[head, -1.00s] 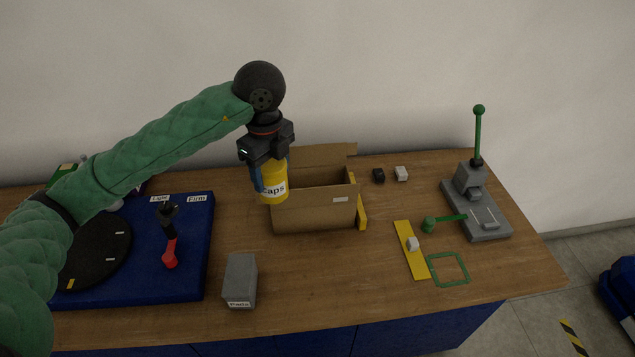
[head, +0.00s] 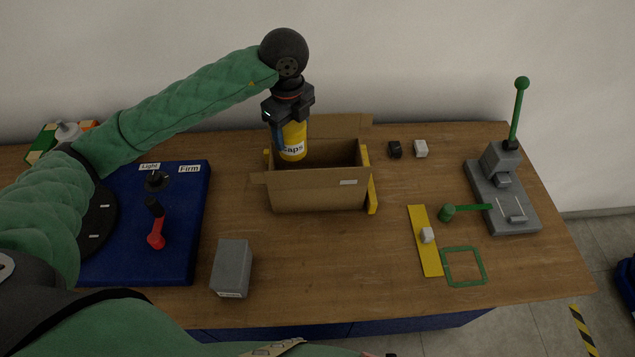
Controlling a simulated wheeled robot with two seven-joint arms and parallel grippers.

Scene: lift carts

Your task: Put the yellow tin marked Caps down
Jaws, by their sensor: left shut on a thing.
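The yellow tin marked Caps (head: 293,142) hangs upright below my left gripper (head: 288,122), which is shut on it. Its lower end is at the left part of the open cardboard box (head: 318,195), over or just inside the opening; I cannot tell how deep it is. The box stands on the wooden bench with its flaps spread. My right gripper is not in view, though part of a green-sleeved arm of mine crosses the bottom edge.
A grey block (head: 231,267) stands in front of the box. A blue base (head: 190,235) with a red-handled lever (head: 156,240) is at left. A yellow strip (head: 419,225), a green square outline (head: 464,250) and a grey lever press (head: 497,190) are at right. Bench between box and strip is clear.

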